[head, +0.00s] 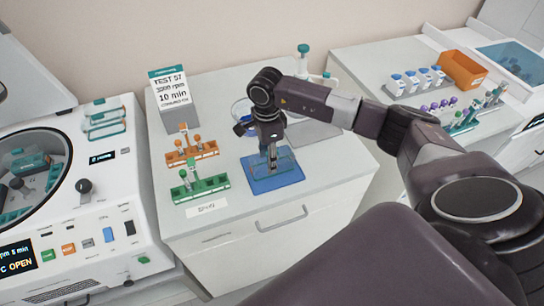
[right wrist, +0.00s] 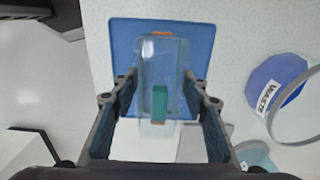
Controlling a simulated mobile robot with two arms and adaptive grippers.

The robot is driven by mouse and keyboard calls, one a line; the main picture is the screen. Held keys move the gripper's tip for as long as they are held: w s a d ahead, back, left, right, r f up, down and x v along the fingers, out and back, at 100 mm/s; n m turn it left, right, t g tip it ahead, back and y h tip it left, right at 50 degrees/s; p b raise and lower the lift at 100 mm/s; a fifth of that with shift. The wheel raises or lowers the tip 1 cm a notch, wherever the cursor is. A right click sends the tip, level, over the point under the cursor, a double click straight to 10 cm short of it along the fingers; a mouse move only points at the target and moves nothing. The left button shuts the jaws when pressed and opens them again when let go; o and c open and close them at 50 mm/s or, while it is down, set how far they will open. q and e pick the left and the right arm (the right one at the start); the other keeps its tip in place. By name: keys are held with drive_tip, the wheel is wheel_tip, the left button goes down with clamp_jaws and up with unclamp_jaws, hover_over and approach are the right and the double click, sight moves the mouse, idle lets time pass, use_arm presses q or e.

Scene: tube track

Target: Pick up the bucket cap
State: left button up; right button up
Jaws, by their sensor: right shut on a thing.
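The bucket cap (head: 286,161) is a clear cover standing over the blue mat (head: 275,185) on the middle counter. In the right wrist view the clear cap (right wrist: 163,60) lies between the fingers, with a teal handle (right wrist: 159,103) on it. My right gripper (head: 268,158) points down at the cap and is shut on it; its fingers (right wrist: 160,88) flank the cap on both sides. I cannot tell whether the cap touches the mat. My left gripper is out of view.
Orange (head: 191,153) and green (head: 201,188) tube racks stand left of the mat. A blue waste container (right wrist: 275,82) is close by. The centrifuge (head: 70,215) stands at left with its display reading OPEN. An orange bin (head: 463,70) and tubes are on the right counter.

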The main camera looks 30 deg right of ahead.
drive_tip(key=shift+r, duration=0.15)
drive_tip(key=shift+r, duration=0.25)
wheel_tip(320, 180, up, 9)
drive_tip(key=b, duration=0.4)
drive_tip(key=shift+w+r, duration=0.15)
drive_tip(key=shift+r, duration=0.05)
wheel_tip(320, 180, up, 10)
drive_tip(key=b, duration=0.1)
drive_tip(key=shift+r+p, duration=2.3)
drive_tip(key=shift+r, duration=0.15)
